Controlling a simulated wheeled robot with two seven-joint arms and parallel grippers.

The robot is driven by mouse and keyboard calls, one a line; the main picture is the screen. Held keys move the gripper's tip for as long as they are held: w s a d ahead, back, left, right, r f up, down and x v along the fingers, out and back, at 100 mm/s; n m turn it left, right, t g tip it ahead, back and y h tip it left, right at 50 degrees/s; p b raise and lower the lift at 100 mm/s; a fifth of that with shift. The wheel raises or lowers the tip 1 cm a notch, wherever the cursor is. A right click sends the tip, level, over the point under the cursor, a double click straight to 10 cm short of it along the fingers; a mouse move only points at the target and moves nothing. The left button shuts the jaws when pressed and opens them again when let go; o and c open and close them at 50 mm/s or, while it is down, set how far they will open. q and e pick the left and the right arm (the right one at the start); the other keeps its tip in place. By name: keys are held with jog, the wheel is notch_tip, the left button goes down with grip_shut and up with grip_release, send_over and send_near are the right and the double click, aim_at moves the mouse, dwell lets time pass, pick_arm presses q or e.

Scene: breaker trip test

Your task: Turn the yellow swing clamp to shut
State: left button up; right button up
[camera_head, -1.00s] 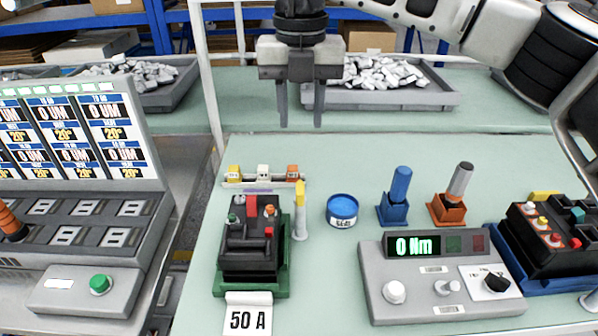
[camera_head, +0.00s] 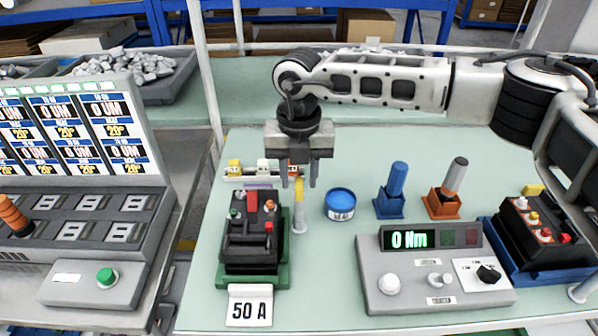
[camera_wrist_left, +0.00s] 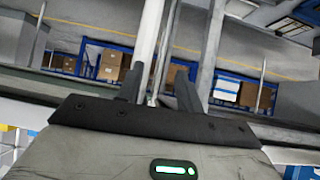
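The yellow swing clamp (camera_head: 299,191) sits on a pale post (camera_head: 299,219) at the right edge of a green fixture (camera_head: 228,284). The fixture holds a black breaker (camera_head: 247,255). The clamp's yellow arm looks upright, partly behind my gripper in this view. My right gripper (camera_head: 299,184) is open, pointing down, with its fingers on either side of the clamp's yellow top in the picture. I cannot tell whether they touch it. My left gripper (camera_wrist_left: 160,92) shows in the left wrist view, open and empty; it is outside the head view.
A blue round tin (camera_head: 341,205) stands right of the clamp. Blue (camera_head: 391,206) and orange (camera_head: 443,205) holders carry upright tools. A grey tester (camera_head: 430,285) reads 0 Nm. A rack of small coloured parts (camera_head: 235,171) is behind the fixture. A 50 A card (camera_head: 249,308) is in front.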

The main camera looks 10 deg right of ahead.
jog(key=shift+c, duration=0.2)
grip_shut()
